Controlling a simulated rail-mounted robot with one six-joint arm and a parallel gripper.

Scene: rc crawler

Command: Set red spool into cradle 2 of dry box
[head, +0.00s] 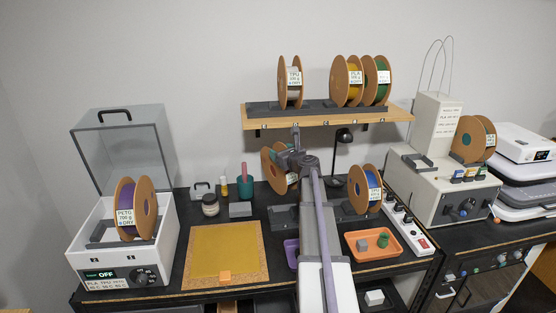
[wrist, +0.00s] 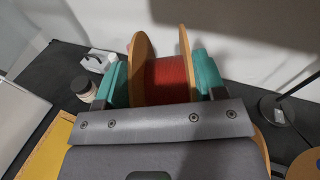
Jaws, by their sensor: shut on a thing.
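The red spool (wrist: 168,80) has brown flanges and red filament. My gripper (wrist: 162,82) is shut on it, with a teal pad against each outer side. In the head view the spool (head: 269,165) is partly hidden behind my gripper (head: 288,160), in front of the wall and below the shelf. The dry box (head: 170,240) is a white open-topped box at the left, with its clear lid (head: 125,150) raised. A purple PETG spool (head: 126,208) stands upright in it on a dark cradle.
A yellow mat (head: 225,255), a jar (head: 210,205) and small bottles lie between the dry box and my arm. A shelf (head: 330,118) with several spools hangs above. A blue spool (head: 365,188) and orange tray (head: 375,247) are to the right.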

